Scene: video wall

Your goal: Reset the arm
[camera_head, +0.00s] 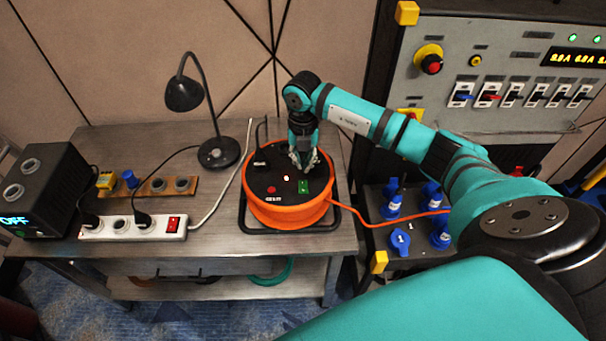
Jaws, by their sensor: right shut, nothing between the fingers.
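My right arm (375,125) is teal and black and reaches in from the right over the table. My right gripper (304,162) points down and is shut with nothing in it. Its fingertips are just above or at the black top of the round orange cable reel (290,214), near a green switch (304,187); I cannot tell whether they touch it. A small light and a red button (271,190) also show on the reel top. My left gripper is not in view.
On the metal table (215,225) stand a black lamp (185,95), a white power strip (133,227) with a red switch, and a black box (45,190) reading OFF. Blue plugs (400,240) and a control panel (500,75) are at the right.

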